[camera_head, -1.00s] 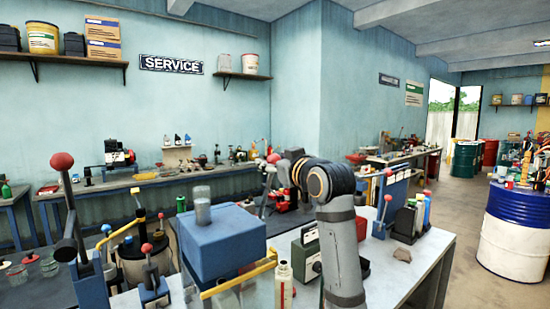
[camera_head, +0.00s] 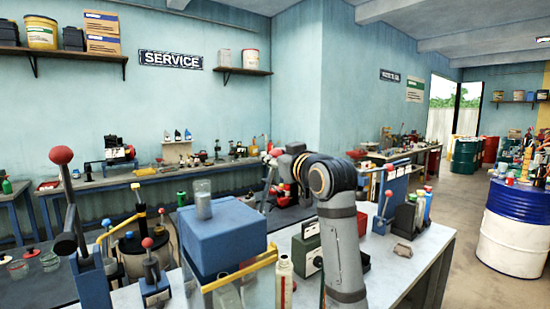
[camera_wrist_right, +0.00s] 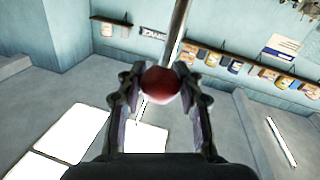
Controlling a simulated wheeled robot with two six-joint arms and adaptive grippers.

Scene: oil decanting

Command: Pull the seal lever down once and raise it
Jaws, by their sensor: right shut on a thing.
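My right gripper (camera_head: 277,160) is behind the blue box in the head view, with its forearm reaching away from me. It is shut on the red ball knob of a lever, which I take to be the seal lever (camera_head: 268,181). The lever's grey rod stands nearly upright, leaning slightly. In the right wrist view the red knob (camera_wrist_right: 161,85) sits between the two dark fingers (camera_wrist_right: 160,92), with the rod running upward in the picture behind it. The lever's base is hidden behind the blue box. My left gripper is not in view.
A blue box with a glass cylinder (camera_head: 222,232) stands in front. A taller red-knobbed lever (camera_head: 66,185) is at left, another (camera_head: 384,205) at right. A cream bottle (camera_head: 284,282) and green case (camera_head: 307,252) stand near my arm. The bench's right side has free room.

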